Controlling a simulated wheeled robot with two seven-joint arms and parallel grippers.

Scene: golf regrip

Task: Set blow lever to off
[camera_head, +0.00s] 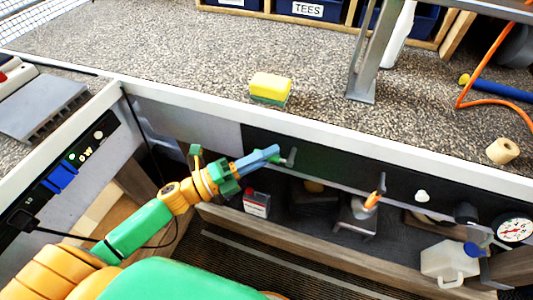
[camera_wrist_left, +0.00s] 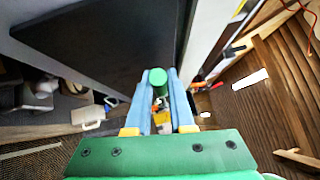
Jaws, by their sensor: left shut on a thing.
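My left gripper (camera_head: 270,156) reaches to the dark panel (camera_head: 330,170) on the front of the bench. In the left wrist view its two blue fingers (camera_wrist_left: 165,95) are closed around a green round handle (camera_wrist_left: 157,76). The end of a small lever (camera_head: 290,157) shows just beyond the fingertips in the head view; I cannot read a label by it. Which one is the blow lever I cannot tell from markings. My right gripper is not in view.
A yellow and green sponge (camera_head: 270,88) lies on the bench top (camera_head: 200,60) above the gripper. A white jug (camera_head: 448,262) and a red-and-white can (camera_head: 257,202) stand below.

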